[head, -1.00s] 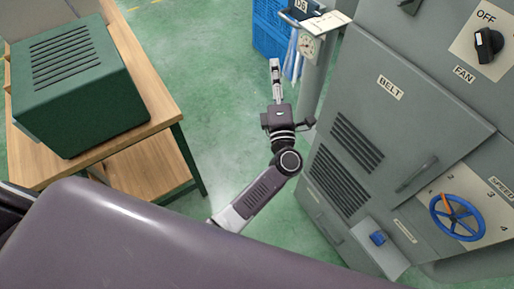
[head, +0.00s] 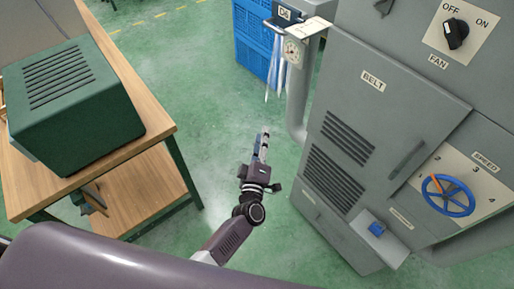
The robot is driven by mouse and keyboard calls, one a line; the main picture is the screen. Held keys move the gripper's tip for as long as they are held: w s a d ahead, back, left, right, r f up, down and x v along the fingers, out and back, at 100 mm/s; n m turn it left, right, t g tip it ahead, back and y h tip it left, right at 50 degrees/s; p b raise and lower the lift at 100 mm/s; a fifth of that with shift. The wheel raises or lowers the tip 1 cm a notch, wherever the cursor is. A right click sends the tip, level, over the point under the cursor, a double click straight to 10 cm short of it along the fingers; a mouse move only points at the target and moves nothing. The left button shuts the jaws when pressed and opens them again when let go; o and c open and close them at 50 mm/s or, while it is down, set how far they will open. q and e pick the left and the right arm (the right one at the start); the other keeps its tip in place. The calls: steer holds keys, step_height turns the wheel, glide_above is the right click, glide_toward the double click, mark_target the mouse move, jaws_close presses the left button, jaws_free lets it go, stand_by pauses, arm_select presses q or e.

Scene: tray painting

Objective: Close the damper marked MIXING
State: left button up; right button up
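No marking that reads MIXING shows in the head view. A grey duct fitting (head: 310,45) stands at the top centre, left of the machine cabinet. It bears a small plate (head: 285,14) that looks like D5 or D6, but the digit is unclear. A pale card (head: 311,27) and a round dial gauge (head: 292,50) are on it. My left gripper (head: 264,136) is over the green floor, below and left of the gauge, apart from everything. Its fingers are seen nearly edge-on, so their opening is unclear. No object shows in them. My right gripper is not seen.
The grey cabinet (head: 395,120) on the right has a FAN switch (head: 456,33), a BELT door and a blue SPEED handwheel (head: 447,195). A wooden bench (head: 150,125) with a green box (head: 75,105) is at left. Blue crates (head: 255,35) stand behind. Floor between is clear.

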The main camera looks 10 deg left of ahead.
arm_select(q)
steer(key=shift+s+f+m, duration=0.25)
steer(key=shift+s+f, duration=0.1)
steer(key=shift+f, duration=0.2)
steer(key=shift+s+f+m, duration=0.25)
steer(key=shift+s+f, duration=0.05)
steer(key=shift+f, duration=0.2)
